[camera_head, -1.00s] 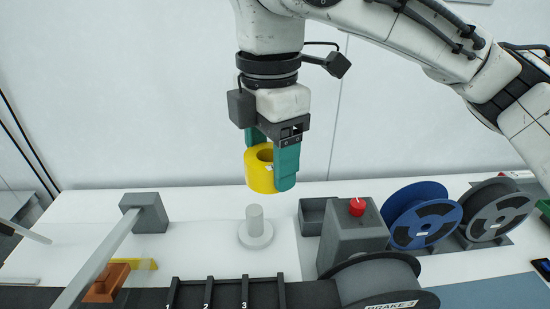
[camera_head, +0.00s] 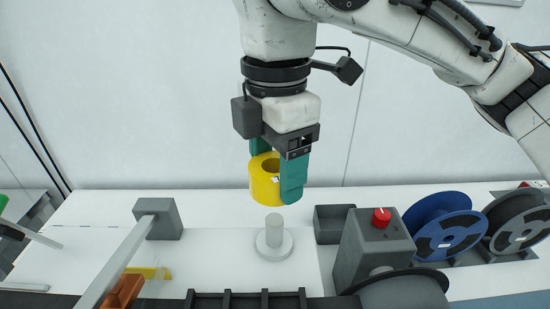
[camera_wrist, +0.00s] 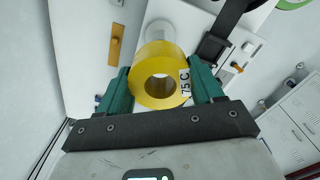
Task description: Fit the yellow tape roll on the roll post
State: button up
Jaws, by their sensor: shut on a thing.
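The yellow tape roll (camera_head: 264,182) is held between the teal fingers of my gripper (camera_head: 277,178), above the table. In the wrist view the roll (camera_wrist: 151,88) sits between both fingertips of my gripper (camera_wrist: 160,88), with its hole facing the camera and a "75 C" label on its right side. The roll post (camera_head: 274,226) is a short grey peg upright on a round base on the white table. The roll is above the post and apart from it in the head view. In the wrist view the post (camera_wrist: 160,32) shows partly beyond the roll.
A grey box with a red knob (camera_head: 381,218) stands right of the post, with an open dark bin (camera_head: 332,222) beside it. Blue (camera_head: 440,225) and grey (camera_head: 515,222) reels stand farther right. A grey block with a long bar (camera_head: 159,219) stands left. A dark slotted rack (camera_head: 246,302) lies in front.

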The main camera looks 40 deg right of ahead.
aim_at(275, 219)
jog(key=shift+f+b, duration=1.25)
jog(key=shift+f, duration=1.25)
jog(key=shift+p, duration=0.9)
jog(key=shift+f+b, duration=1.85)
jog(key=shift+f, duration=1.35)
jog(key=o, duration=1.2)
jog(key=shift+c, duration=0.2)
jog(key=shift+r, duration=0.15)
notch_tip(275, 219, up, 11)
jog(key=shift+f+p, duration=0.2)
jog(key=shift+p, duration=0.5)
